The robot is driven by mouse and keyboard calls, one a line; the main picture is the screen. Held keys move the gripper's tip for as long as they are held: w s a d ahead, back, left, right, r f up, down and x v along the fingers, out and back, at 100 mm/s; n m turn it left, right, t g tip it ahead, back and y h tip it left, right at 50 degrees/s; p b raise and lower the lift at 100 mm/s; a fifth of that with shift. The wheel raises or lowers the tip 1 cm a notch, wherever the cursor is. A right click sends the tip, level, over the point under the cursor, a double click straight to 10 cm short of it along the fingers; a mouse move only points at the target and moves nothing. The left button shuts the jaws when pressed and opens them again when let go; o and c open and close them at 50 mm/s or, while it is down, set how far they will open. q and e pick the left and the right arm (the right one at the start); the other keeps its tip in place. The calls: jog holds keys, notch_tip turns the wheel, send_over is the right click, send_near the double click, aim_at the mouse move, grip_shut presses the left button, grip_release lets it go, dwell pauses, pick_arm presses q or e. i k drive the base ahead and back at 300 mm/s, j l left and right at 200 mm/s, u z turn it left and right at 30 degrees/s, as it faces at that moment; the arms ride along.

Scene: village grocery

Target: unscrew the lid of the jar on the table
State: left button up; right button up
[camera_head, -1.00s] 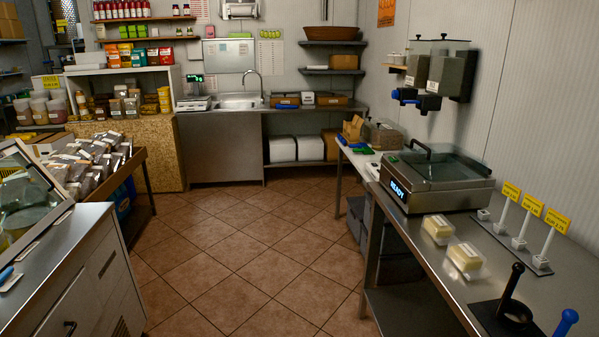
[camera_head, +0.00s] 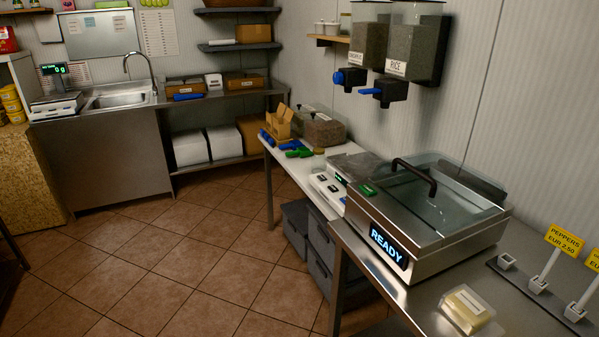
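A white-topped table (camera_head: 290,167) stands beyond the steel counter. On its far end is a clear container (camera_head: 325,130) with dark contents, against the wall. I cannot tell whether this is the jar, and I cannot make out a screw lid on it. A small round brownish item (camera_head: 319,150) lies in front of it; it is too small to identify. Neither of my grippers is in view.
A READY-marked steel machine (camera_head: 425,215) with a glass lid fills the near counter. A packed yellow block (camera_head: 466,310) lies before it. A cardboard box (camera_head: 280,123) and blue and green items (camera_head: 298,151) crowd the table. Dispensers (camera_head: 410,50) hang above. Floor (camera_head: 190,250) is clear at left.

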aim_at(317, 162)
jog(key=i+j+z, duration=0.35)
jog(key=z, duration=0.25)
jog(key=i+j+z, duration=0.2)
jog(key=z, duration=0.15)
jog(key=i+j+z, duration=0.1)
jog(key=j, duration=0.25)
jog(key=i+j+z, duration=0.1)
jog(key=j, duration=0.25)
jog(key=i+j+z, duration=0.1)
jog(key=i+j, duration=0.15)
jog(key=j, duration=0.15)
jog(key=i+j+z, duration=0.1)
jog(key=j, duration=0.3)
jog(key=i+j+z, duration=0.15)
jog(key=j, duration=0.25)
jog(key=j+z, duration=0.1)
jog(key=j, duration=0.3)
jog(key=i, duration=0.05)
